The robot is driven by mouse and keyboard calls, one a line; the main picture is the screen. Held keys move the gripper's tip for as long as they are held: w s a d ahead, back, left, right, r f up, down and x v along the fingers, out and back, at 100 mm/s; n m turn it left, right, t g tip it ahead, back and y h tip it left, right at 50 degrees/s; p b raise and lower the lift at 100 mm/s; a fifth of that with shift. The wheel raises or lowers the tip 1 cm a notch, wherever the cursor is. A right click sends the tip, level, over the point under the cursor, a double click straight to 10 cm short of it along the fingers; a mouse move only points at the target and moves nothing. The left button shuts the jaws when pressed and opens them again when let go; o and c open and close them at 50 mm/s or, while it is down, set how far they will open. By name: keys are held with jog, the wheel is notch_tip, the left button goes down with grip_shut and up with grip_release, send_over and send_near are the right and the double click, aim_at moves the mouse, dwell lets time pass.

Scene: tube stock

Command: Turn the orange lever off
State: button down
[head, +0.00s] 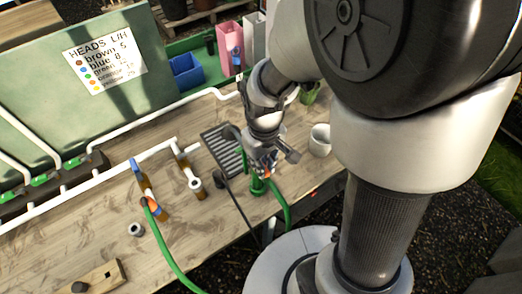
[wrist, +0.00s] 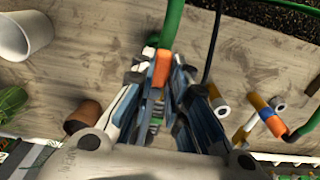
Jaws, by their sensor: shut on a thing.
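My gripper (wrist: 164,70) is shut on an orange piece (wrist: 161,69) that lines up with a green hose (wrist: 172,22) in the wrist view. I cannot tell whether this piece is the orange lever or a hose collar. In the head view my gripper (head: 262,168) points down over the near edge of the bench, at a green fitting (head: 257,187). Only a small bit of orange shows there, and my fingers hide most of the contact.
A second green hose (head: 172,255) with an orange end joins a brown pipe piece with a blue part (head: 136,166) to the left. A white cup (head: 320,139) stands close on the right. A dark grate (head: 222,150) lies behind. A dark cable (head: 238,212) crosses nearby.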

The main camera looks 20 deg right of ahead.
jog(key=c, duration=1.6)
grip_release()
jog(key=shift+o, duration=0.2)
notch_tip(320, 180, up, 12)
jog(key=shift+s, duration=0.1)
